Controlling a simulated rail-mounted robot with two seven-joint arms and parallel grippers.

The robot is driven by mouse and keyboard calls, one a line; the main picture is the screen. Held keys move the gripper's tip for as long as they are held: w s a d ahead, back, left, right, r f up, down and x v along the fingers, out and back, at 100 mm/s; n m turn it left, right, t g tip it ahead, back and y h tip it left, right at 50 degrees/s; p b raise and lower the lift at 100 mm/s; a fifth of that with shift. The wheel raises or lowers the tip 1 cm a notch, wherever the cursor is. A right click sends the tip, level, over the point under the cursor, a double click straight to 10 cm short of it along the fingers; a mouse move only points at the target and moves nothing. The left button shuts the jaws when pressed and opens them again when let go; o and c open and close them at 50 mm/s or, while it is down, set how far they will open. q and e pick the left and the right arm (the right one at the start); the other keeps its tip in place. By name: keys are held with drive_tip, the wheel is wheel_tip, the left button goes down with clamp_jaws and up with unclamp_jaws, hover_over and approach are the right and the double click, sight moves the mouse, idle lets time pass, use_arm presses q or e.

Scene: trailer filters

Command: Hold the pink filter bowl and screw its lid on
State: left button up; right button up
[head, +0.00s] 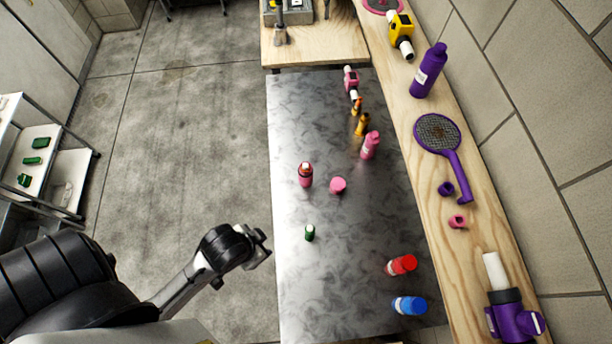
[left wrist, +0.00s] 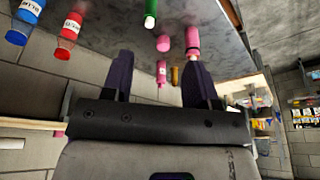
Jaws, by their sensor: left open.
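The pink filter bowl (head: 305,178) stands upright on the metal table, with a reddish-brown and white top showing. It also shows in the left wrist view (left wrist: 192,38). A separate round pink piece, which looks like the lid (head: 338,185), lies just right of the bowl, apart from it. The lid also shows in the left wrist view (left wrist: 163,43). My left gripper (head: 264,247) is open and empty by the table's left edge, nearer than the bowl and not touching it. Its two fingers (left wrist: 158,72) stand apart in the left wrist view. My right gripper is not in view.
A small green piece (head: 309,233) stands between my left gripper and the lid. Red (head: 402,265) and blue (head: 409,306) bottles are at the near right. A pink bottle (head: 370,146) stands farther back. A wooden shelf (head: 436,190) with purple things runs along the wall.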

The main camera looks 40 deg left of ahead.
use_arm(q)
drive_tip(key=o, duration=0.8)
drive_tip(key=shift+a, duration=0.15)
